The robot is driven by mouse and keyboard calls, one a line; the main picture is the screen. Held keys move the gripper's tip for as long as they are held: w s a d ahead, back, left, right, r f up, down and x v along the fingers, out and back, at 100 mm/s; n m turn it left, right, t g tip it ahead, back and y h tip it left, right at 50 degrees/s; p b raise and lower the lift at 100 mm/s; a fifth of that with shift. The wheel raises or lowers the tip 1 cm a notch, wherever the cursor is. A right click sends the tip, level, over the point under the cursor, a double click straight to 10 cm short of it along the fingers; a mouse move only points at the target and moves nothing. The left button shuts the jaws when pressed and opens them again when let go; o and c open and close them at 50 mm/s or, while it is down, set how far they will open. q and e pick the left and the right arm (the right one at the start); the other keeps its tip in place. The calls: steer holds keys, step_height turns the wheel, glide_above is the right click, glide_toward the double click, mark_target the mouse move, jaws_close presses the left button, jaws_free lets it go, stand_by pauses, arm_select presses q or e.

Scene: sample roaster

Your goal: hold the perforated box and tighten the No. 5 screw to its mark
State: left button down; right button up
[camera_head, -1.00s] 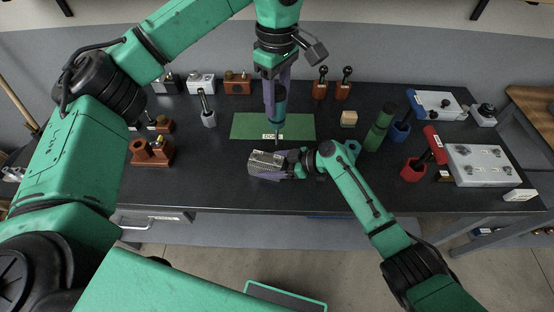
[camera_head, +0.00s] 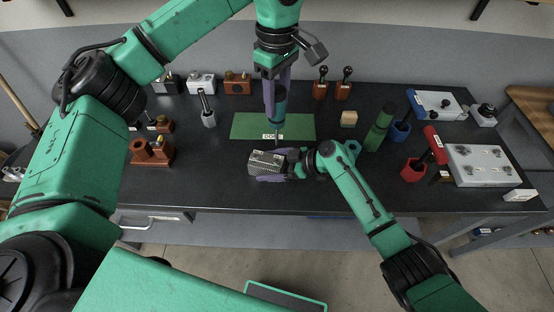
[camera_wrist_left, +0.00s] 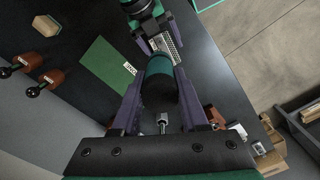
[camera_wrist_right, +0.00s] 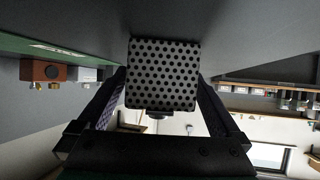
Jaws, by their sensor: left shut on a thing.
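The perforated box (camera_head: 266,163) is a metal block with rows of dark holes, held over the front middle of the dark bench. My right gripper (camera_head: 284,165) is shut around it; the right wrist view shows the box (camera_wrist_right: 162,75) between both fingers. My left gripper (camera_head: 277,90) points down above the box, shut on a teal cylindrical driver (camera_head: 278,106). The driver's thin tip reaches down close to the box's back edge; I cannot tell whether it touches. The left wrist view shows the driver (camera_wrist_left: 160,78) between the fingers. The No. 5 screw and its mark cannot be made out.
A green mat (camera_head: 245,126) with a DONE label lies behind the box. A wooden block (camera_head: 349,118), a green cylinder (camera_head: 379,128) and red holder (camera_head: 413,169) stand right. A brown stand (camera_head: 152,152) is left. Bench around the box is clear.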

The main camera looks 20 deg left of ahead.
steer(key=shift+d, duration=0.1)
steer(key=v, duration=1.2)
